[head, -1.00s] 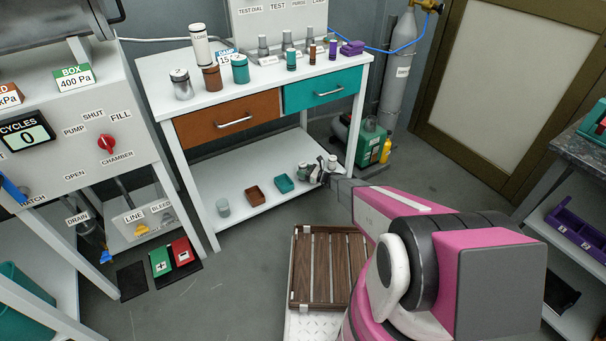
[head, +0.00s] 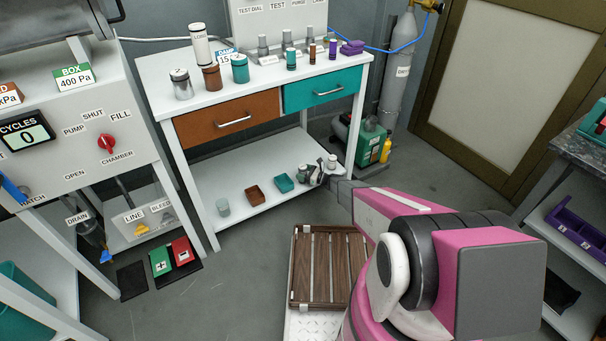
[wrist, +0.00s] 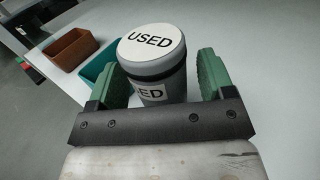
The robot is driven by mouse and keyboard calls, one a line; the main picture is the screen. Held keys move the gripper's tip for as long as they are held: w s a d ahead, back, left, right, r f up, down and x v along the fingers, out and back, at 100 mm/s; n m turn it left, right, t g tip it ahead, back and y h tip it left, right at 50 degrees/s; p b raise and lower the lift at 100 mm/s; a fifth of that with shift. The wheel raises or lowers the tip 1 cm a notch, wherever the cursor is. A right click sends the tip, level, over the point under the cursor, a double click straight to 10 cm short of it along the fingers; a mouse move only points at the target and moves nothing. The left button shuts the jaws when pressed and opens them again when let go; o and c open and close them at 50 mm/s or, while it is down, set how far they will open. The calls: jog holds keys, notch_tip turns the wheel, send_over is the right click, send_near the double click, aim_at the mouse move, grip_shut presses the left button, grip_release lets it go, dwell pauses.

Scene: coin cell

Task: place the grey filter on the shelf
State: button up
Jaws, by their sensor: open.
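The grey filter (wrist: 168,86) is a grey cylinder with a dark band and a white lid reading USED. In the wrist view it stands upright between the green fingers of my gripper (wrist: 158,70). The fingers are open, one on each side, with a gap visible at the right finger. Its base is hidden by the gripper's dark bar. In the head view my gripper (head: 318,172) is at the right end of the white lower shelf (head: 245,178) under the bench. At that size the filter is hard to tell from the fingers.
A teal bin (head: 284,183) and a brown bin (head: 255,195) sit on the shelf left of my gripper. The bench's right front leg (head: 355,125) is close to my gripper. A wooden slatted crate (head: 328,262) is in front.

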jog(key=v, duration=1.2)
jog(key=s+r+n+g+h, duration=0.7)
jog(key=s+r+n, duration=0.6)
jog(key=s+r, duration=0.45)
jog(key=s+d+r+n+h, duration=0.4)
jog(key=s+d+r, duration=0.2)
jog(key=r, duration=0.2)
jog(key=s+d+r+n+h, duration=0.5)
jog(key=d+r, duration=0.1)
jog(key=r, duration=0.2)
jog(key=shift+s+d+r+h, duration=0.25)
jog(key=shift+s+r+h, duration=0.05)
jog(key=shift+s+r, duration=0.1)
